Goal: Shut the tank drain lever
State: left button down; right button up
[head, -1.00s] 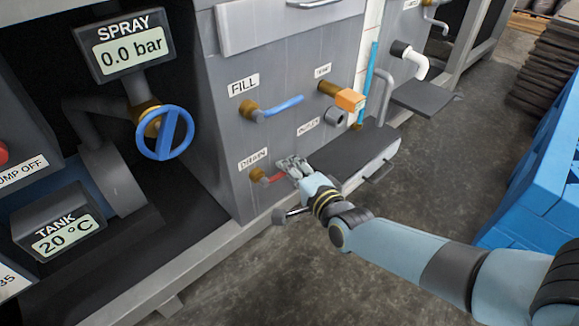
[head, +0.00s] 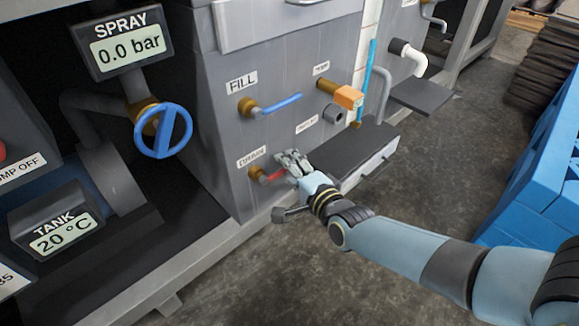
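The drain lever (head: 273,176) is red and sticks out to the right from a brass valve under the DRAIN label, low on the grey tank front. It lies roughly level, with its outer end tilted slightly up. My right gripper (head: 287,162) is at the lever's outer end and partly covers it. I cannot tell whether the fingers touch the lever or how far apart they are. My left gripper is not in view.
Above is the blue FILL lever (head: 277,104), with an orange-handled valve (head: 348,97) to its right. A dark-topped box (head: 350,155) stands close to the right of my gripper. A blue crate (head: 530,180) is at the far right. Floor between is clear.

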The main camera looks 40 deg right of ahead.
jog(key=v, duration=1.2)
